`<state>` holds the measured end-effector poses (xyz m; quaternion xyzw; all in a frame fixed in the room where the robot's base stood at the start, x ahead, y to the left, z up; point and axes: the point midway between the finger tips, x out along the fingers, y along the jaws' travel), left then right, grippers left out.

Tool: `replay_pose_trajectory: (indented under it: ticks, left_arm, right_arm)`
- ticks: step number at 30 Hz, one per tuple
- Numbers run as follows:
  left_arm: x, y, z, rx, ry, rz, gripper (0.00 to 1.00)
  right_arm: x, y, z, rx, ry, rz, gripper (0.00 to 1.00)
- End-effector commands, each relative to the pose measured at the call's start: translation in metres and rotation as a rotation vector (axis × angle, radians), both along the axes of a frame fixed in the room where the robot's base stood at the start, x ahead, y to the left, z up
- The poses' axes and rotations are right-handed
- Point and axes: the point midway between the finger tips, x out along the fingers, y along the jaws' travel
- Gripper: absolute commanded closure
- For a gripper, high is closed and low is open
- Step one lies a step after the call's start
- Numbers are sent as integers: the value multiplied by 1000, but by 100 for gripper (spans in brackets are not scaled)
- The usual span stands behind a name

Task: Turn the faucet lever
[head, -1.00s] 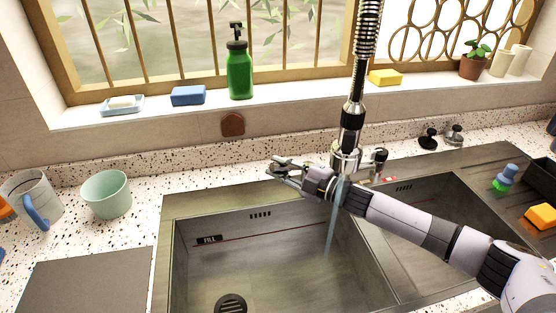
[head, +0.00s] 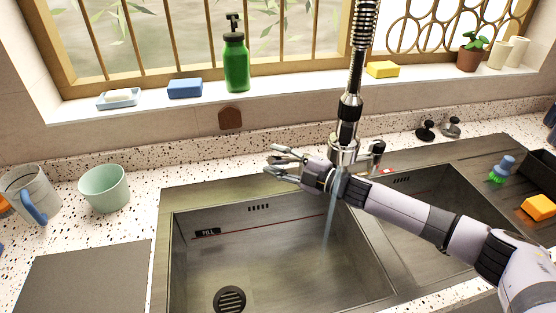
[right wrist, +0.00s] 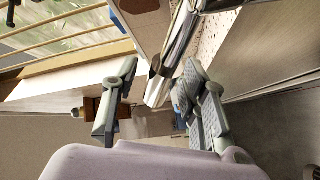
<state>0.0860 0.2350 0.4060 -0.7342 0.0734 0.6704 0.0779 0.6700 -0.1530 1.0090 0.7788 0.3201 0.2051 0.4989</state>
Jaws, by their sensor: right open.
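The chrome faucet (head: 345,145) stands behind the sink, and a stream of water (head: 329,225) runs from it. A short chrome handle (head: 377,149) shows on its right side. My right gripper (head: 270,160) is open, reaching left across the front of the faucet, with its fingers past its left side. In the right wrist view, a chrome bar (right wrist: 158,90), seemingly the faucet lever, lies between the two spread fingers (right wrist: 155,105). I cannot tell whether either finger touches it. The arm hides part of the faucet's base. My left gripper is not in view.
The sink basin (head: 260,260) lies in front. A green bottle (head: 236,62), sponges and a soap dish line the window sill. A mint cup (head: 105,188) and a mug (head: 30,190) stand on the left counter. Black and chrome knobs (head: 426,130) stand behind the right basin.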

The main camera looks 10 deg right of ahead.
Motion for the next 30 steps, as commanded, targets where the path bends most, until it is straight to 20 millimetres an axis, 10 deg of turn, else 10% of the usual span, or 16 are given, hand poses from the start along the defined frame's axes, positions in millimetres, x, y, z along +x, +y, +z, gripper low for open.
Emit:
replay_pose_trajectory:
  ticks: [18,30]
  left_arm:
    - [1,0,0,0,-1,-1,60]
    - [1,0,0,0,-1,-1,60]
  right_arm:
    - [-74,-74,-2,-1,3,-1,60]
    - [-85,-84,0,0,0,0,60]
